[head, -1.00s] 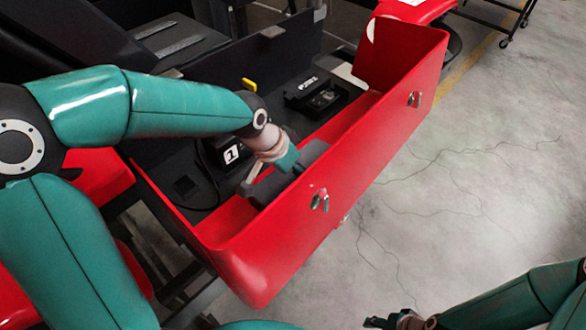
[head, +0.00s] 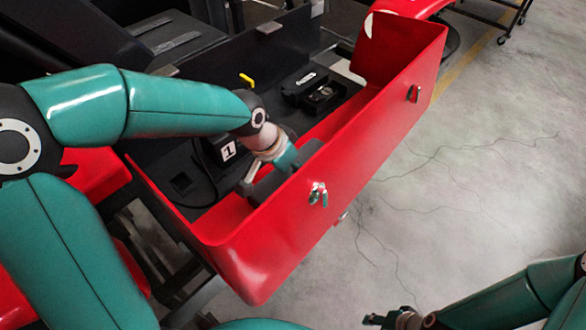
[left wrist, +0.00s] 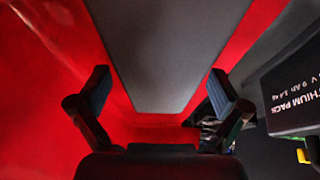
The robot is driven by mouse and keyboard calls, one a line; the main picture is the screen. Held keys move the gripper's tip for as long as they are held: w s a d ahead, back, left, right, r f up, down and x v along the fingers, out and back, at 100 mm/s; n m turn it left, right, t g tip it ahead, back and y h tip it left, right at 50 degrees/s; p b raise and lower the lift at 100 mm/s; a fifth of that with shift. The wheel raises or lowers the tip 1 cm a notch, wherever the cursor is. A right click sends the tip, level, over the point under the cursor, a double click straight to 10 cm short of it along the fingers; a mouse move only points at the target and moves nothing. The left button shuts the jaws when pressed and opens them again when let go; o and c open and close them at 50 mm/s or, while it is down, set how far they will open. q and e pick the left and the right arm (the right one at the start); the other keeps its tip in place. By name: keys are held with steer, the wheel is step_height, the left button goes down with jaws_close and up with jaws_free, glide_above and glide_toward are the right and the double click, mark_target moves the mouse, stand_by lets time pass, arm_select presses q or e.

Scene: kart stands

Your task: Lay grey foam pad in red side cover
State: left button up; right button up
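The red side cover (head: 365,150) is a long open trough along the kart's side. The grey foam pad (left wrist: 168,50) lies lengthwise inside it in the left wrist view, with red on both sides. In the head view a dark grey part of the pad (head: 268,187) shows beside the cover's outer wall. My left gripper (left wrist: 158,95) is open, one finger at each side of the pad, with small gaps visible. In the head view its fingertips are largely hidden by the wrist and wall. My right gripper (head: 388,320) is at the bottom edge, away from the cover; its finger opening is unclear.
A black battery pack (left wrist: 295,90) is close to the right of the left gripper. A block marked 1 (head: 228,151), a black box (head: 320,92) and a yellow handle (head: 247,79) sit inside the kart. Bare concrete floor (head: 480,200) lies to the right.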

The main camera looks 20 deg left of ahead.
arm_select(q)
steer(key=v, duration=1.2)
stand_by(0.3)
